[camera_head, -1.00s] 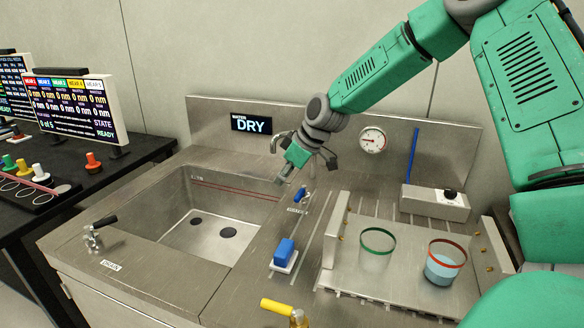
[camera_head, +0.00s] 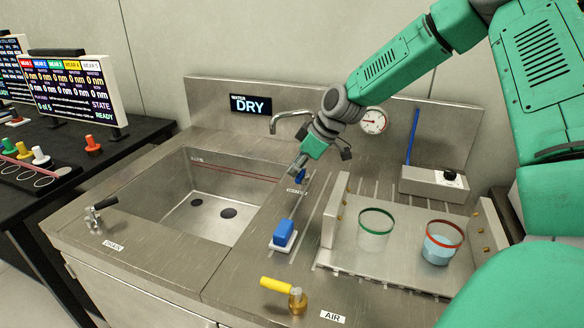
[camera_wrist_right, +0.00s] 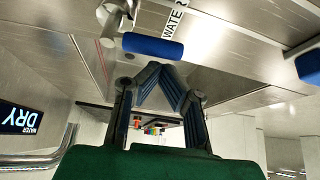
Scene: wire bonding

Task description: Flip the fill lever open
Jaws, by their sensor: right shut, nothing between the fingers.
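The likely fill lever is a small blue-handled lever (camera_head: 301,177) on the counter right of the sink, beside a small label. In the right wrist view its blue handle (camera_wrist_right: 152,47) lies across the picture next to a WATER label, on a metal stem. My right gripper (camera_head: 296,166) is shut and empty, just behind and above this lever, and partly hides it. In the right wrist view the fingertips (camera_wrist_right: 168,72) meet just below the handle; I cannot tell if they touch it. My left gripper is out of view.
The sink (camera_head: 215,205) has a curved faucet (camera_head: 290,118) behind it. A black drain lever (camera_head: 101,206), a blue block-like handle (camera_head: 284,232) and a yellow air lever (camera_head: 283,290) stand nearby. Green-rimmed (camera_head: 376,228) and red-rimmed (camera_head: 443,243) beakers are at right.

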